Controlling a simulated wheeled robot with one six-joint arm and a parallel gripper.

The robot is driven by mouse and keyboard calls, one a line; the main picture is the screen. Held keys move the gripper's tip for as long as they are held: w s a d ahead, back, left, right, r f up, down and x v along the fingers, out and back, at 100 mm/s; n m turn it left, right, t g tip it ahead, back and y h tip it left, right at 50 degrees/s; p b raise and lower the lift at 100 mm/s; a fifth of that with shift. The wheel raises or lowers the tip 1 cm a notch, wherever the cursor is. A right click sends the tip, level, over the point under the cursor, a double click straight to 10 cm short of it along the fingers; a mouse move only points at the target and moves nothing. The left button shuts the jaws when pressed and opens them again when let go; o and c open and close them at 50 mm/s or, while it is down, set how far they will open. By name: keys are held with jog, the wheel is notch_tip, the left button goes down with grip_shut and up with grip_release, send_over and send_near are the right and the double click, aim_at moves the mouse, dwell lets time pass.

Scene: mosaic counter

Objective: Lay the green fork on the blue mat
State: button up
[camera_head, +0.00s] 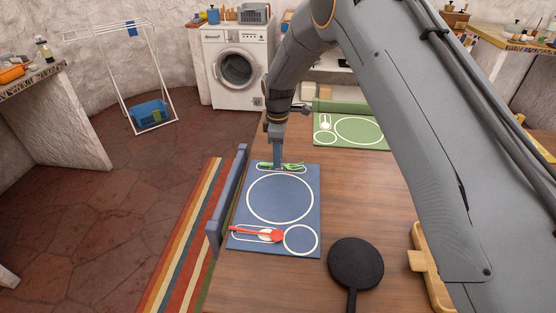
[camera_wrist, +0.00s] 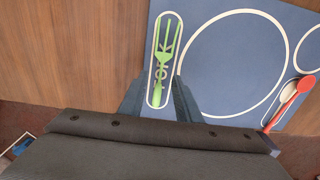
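The green fork (camera_wrist: 163,55) lies flat inside the long white outline on the blue mat (camera_wrist: 230,75) in the wrist view. Its tines point up in that picture and a printed word shows beside it. In the head view the fork (camera_head: 291,166) lies at the far edge of the mat (camera_head: 280,198). My gripper (camera_head: 277,165) is pointing down over the fork. In the wrist view its two fingers stand apart on either side of the fork's handle, with the outline visible between them; my gripper (camera_wrist: 160,108) is open.
A red spoon (camera_head: 276,236) lies at the near edge of the blue mat, by a round outline. A green mat (camera_head: 358,131) lies beyond. A blue chair back (camera_head: 227,200) borders the table's left edge.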

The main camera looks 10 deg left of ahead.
notch_tip(320, 180, up, 11)
jog(key=b, duration=0.3)
jog(key=s+d+r+m, duration=0.1)
jog(key=s+d+m, duration=0.35)
jog(key=d, duration=0.65)
jog(key=s+d+m, duration=1.4)
jog(key=s+d, duration=0.7)
jog(key=s, duration=0.4)
jog(key=shift+s+f+t, duration=0.15)
jog(key=shift+f+t, duration=0.15)
jog(key=shift+f, duration=0.05)
